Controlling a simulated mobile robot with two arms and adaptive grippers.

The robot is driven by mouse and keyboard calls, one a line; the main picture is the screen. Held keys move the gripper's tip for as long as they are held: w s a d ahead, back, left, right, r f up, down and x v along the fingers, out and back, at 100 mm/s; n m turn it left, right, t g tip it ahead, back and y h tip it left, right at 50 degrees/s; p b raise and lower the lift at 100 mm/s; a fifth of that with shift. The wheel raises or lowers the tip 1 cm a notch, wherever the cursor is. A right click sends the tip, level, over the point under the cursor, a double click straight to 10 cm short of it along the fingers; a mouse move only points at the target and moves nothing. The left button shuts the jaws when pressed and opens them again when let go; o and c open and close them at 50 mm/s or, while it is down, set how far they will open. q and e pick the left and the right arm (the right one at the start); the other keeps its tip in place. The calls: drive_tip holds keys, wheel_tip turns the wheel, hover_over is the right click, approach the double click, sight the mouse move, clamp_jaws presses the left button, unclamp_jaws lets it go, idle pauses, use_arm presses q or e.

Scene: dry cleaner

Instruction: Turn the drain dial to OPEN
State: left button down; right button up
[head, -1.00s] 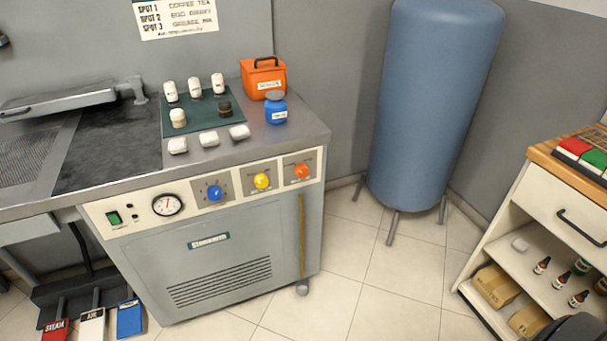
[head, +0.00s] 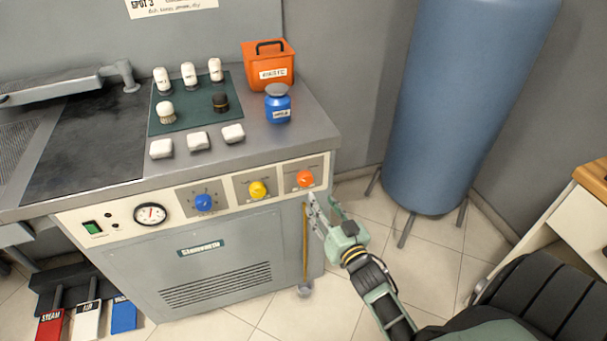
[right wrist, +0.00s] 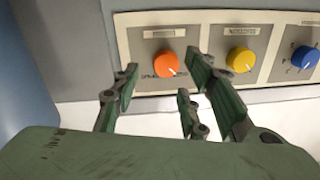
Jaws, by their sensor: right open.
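Three dials sit on the white front panel (head: 131,230): a blue dial (head: 204,202), a yellow dial (head: 258,189) and an orange dial (head: 305,179) at the right end. Their labels are too small or blurred to read, so I cannot tell which is the drain dial by name. My right gripper (head: 321,207) is open and empty, just below and in front of the orange dial. In the right wrist view, the orange dial (right wrist: 167,64) shows beyond and between the open fingers (right wrist: 160,86), apparently untouched. The yellow dial (right wrist: 240,60) is beside the right-hand finger. My left gripper is out of view.
The counter (head: 275,150) above the panel holds an orange box (head: 268,68), a blue jar (head: 278,105) and several white bottles. A blue tank (head: 455,100) stands at the back right. Pedals (head: 87,320) are at lower left. Floor is clear between cabinet and tank.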

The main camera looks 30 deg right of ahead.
sight(310, 182)
drive_tip(key=w, duration=0.2)
drive_tip(key=w+r, duration=0.1)
drive_tip(key=w, duration=0.1)
drive_tip(key=w+d, duration=0.1)
drive_tip(key=w, duration=0.1)
drive_tip(key=shift+w+r, duration=0.15)
drive_tip(key=shift+w, duration=0.7)
drive_tip(key=shift+c, duration=0.6)
drive_tip(key=c, duration=0.8)
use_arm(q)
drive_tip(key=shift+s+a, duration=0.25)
use_arm(e)
drive_tip(key=shift+c, duration=0.2)
